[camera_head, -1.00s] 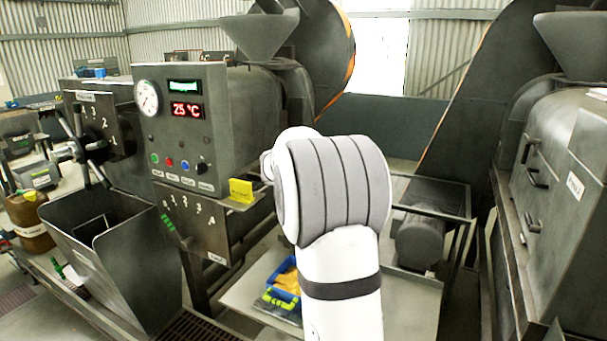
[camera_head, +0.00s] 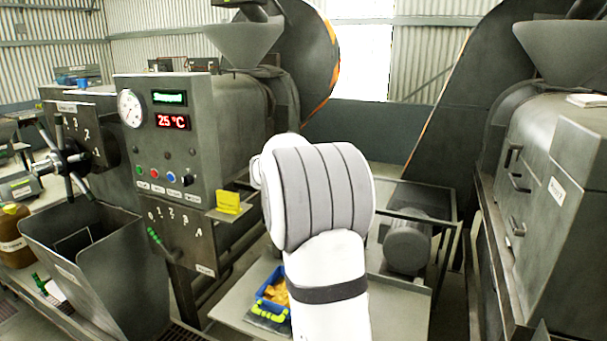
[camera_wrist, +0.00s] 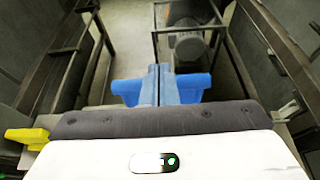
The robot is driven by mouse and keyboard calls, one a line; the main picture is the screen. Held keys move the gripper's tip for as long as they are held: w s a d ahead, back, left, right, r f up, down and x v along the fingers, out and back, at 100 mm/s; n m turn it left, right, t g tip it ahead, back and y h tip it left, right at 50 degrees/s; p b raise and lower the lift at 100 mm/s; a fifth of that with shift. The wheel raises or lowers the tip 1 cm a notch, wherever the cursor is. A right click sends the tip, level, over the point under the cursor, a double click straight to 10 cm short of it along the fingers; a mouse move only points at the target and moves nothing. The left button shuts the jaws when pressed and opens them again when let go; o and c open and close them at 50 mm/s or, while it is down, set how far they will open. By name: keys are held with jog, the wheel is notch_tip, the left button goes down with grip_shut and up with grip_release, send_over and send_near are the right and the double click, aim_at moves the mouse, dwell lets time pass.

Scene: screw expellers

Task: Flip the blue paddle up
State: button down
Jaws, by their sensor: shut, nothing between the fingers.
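No blue paddle can be made out for certain in either view. The control panel (camera_head: 165,130) of the near machine carries a small round blue button (camera_head: 171,176) beside a red and a green one; whether any of these is a paddle I cannot tell. In the head view my white and grey arm hides the gripper and is to the right of the panel.
A blue bin (camera_head: 272,291) stands on a low table. A motor (camera_head: 407,246) in a frame is behind my arm. Another machine (camera_head: 560,190) stands at the right.

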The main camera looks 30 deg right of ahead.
jog(key=s+a+r+p, duration=0.2)
jog(key=a+r+p, duration=0.1)
jog(key=r, duration=0.4)
jog(key=shift+s+a+r, duration=0.15)
jog(key=shift+s+a, duration=0.25)
jog(key=shift+a, duration=0.1)
jog(key=s+a+f+m+g+y+b, duration=0.1)
jog(key=s+a+f+m+y+b, duration=0.1)
jog(key=s+a+f+m+y, duration=0.2)
jog(key=s+a+f+m+g+y+b, duration=0.1)
jog(key=s+a+f+m+y+b, duration=0.2)
jog(key=s+a+f+m, duration=0.8)
jog(key=s+a+f+m+g+y+b, duration=0.2)
jog(key=s+a+f+m, duration=0.6)
jog(key=s, duration=1.1)
jog(key=a+m+y+b, duration=0.1)
jog(key=a+y, duration=0.1)
jog(key=a, duration=0.2)
jog(key=shift+s+a+f+m+y, duration=0.15)
jog(key=shift+a+m+y, duration=0.15)
jog(key=shift+a, duration=0.1)
